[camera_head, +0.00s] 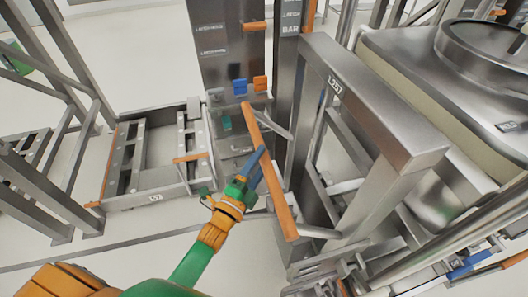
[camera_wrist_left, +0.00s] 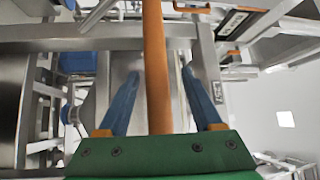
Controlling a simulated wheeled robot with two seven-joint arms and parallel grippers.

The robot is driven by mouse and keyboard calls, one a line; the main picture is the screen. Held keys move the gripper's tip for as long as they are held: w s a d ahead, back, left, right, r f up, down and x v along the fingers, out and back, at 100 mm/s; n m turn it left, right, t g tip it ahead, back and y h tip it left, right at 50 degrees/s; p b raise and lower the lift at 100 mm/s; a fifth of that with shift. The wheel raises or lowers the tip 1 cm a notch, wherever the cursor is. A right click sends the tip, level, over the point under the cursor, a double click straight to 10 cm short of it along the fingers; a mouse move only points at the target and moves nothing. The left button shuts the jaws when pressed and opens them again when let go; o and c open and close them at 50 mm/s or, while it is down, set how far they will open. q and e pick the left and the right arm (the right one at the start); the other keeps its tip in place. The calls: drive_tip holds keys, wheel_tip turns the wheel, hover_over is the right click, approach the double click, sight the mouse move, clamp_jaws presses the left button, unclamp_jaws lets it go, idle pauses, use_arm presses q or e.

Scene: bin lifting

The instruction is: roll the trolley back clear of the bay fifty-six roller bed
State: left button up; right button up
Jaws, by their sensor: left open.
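My left gripper (camera_head: 257,167) has blue fingers and is at the middle of this bar. In the left wrist view the orange bar (camera_wrist_left: 156,60) runs between the two open fingers of the left gripper (camera_wrist_left: 161,73), with a gap on each side. The frame's lower part is partly hidden. My right gripper is not in view. I cannot read a bay fifty-six mark on anything.
A large steel bin (camera_head: 455,75) stands at the right, beside the frame. A low steel floor frame (camera_head: 150,195) with orange bars is at the left. A tall steel panel (camera_head: 225,50) stands behind. Bare floor (camera_head: 130,235) shows at the lower left.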

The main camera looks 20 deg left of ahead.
use_arm(q)
drive_tip(key=shift+a+x, duration=0.2)
drive_tip(key=shift+x, duration=0.9)
drive_tip(key=shift+w+a+f, duration=0.1)
drive_tip(key=shift+w+f, duration=0.15)
drive_tip(key=shift+f, duration=0.05)
drive_tip(key=shift+s, duration=0.15)
drive_tip(key=shift+c, duration=0.7)
drive_tip(key=shift+r, duration=0.1)
clamp_jaws()
drive_tip(key=shift+r, duration=0.1)
